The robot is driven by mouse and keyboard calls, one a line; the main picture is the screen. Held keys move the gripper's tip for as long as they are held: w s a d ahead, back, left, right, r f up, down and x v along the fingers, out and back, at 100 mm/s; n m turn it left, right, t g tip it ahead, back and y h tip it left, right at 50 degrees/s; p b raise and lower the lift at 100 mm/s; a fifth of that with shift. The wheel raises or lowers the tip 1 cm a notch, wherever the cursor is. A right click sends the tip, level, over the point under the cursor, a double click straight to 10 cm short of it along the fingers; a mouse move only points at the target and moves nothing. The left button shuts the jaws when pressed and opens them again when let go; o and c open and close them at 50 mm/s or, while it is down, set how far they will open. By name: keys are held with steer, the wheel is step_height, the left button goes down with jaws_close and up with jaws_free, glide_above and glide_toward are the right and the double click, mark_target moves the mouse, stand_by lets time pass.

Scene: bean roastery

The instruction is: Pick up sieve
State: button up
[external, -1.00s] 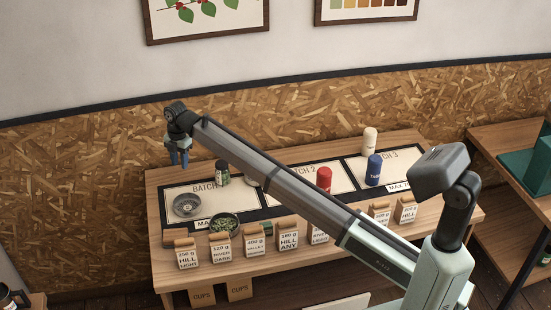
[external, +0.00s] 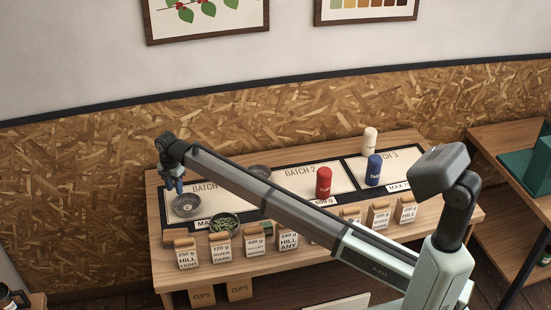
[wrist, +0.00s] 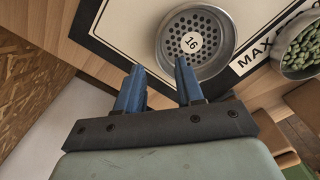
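A round metal sieve (external: 187,206) with a perforated bottom lies on the BATCH 1 area at the left of the table. In the wrist view, the sieve (wrist: 212,38) shows a white disc marked 16. My gripper (external: 174,185) is just above and behind the sieve in the external view. In the wrist view, my gripper (wrist: 159,70) has its two blue fingers apart with nothing between them. The right fingertip overlaps the sieve's near rim in the picture; I cannot tell whether it touches. Another round metal item (external: 259,172) lies further right, partly behind my arm.
A bowl of green beans (external: 224,222) stands right of the sieve; it shows in the wrist view (wrist: 301,50). Several labelled bags (external: 187,253) line the table's front edge. Red (external: 324,182), blue (external: 374,169) and cream (external: 370,141) containers stand to the right.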

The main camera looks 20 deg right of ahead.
mark_target(176, 199)
steer(key=shift+a+f, duration=0.15)
steer(key=shift+f, duration=2.45)
jaws_close()
